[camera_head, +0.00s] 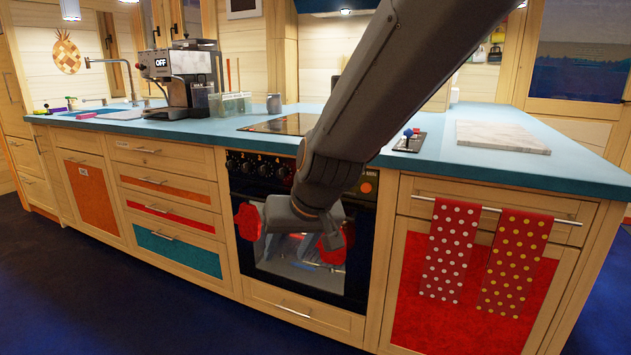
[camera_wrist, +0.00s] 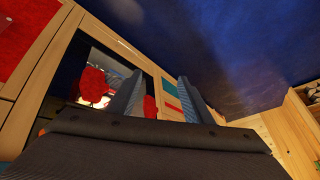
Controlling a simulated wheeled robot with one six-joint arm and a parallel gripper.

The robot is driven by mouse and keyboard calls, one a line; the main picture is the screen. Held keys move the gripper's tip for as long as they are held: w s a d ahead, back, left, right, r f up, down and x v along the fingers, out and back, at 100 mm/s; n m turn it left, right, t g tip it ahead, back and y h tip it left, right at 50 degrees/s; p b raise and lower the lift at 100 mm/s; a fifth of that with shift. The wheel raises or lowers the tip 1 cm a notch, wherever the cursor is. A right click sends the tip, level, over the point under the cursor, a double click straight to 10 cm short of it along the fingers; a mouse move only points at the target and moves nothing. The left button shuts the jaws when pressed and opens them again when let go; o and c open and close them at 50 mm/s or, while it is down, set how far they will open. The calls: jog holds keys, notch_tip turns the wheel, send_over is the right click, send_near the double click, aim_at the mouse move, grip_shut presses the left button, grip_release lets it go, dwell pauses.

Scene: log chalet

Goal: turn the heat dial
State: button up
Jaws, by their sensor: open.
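The black oven front in the head view carries a row of dark round knobs (camera_head: 258,169) along its top panel. An orange round part (camera_head: 366,187) shows at the panel's right end, under partly hidden lettering. I cannot tell which of these is the heat dial. My arm crosses in front of the panel and hides its middle right part. My gripper (camera_wrist: 160,76) is open and empty in the wrist view, its two fingers well apart. In the head view my wrist hangs in front of the oven door, below the knobs. No knob is clear in the wrist view.
Two red mitts (camera_head: 248,221) hang at the oven door (camera_head: 268,255). Dotted red towels (camera_head: 450,245) hang from a rail to the right. The blue counter (camera_head: 480,165) holds a coffee machine (camera_head: 185,80) and a small joystick panel (camera_head: 409,141). The floor in front is clear.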

jog(key=w+a+r+m+t+h+p, duration=0.1)
jog(key=w+t, duration=0.2)
jog(key=w, duration=0.7)
jog(key=w+a+r+m+t, duration=0.1)
jog(key=w+a+t, duration=0.15)
jog(key=w, duration=0.75)
jog(key=w+d+f+m+t+h, duration=0.2)
jog(key=w+d+m+t+h, duration=0.2)
jog(key=w+d+h, duration=0.7)
jog(key=w+d+m, duration=0.2)
jog(key=w, duration=0.4)
jog(key=shift+d+f+t+p, duration=0.2)
jog(key=shift+d+t+p, duration=0.1)
jog(key=shift+t+p, duration=0.05)
jog(key=shift+c, duration=0.4)
jog(key=c, duration=1)
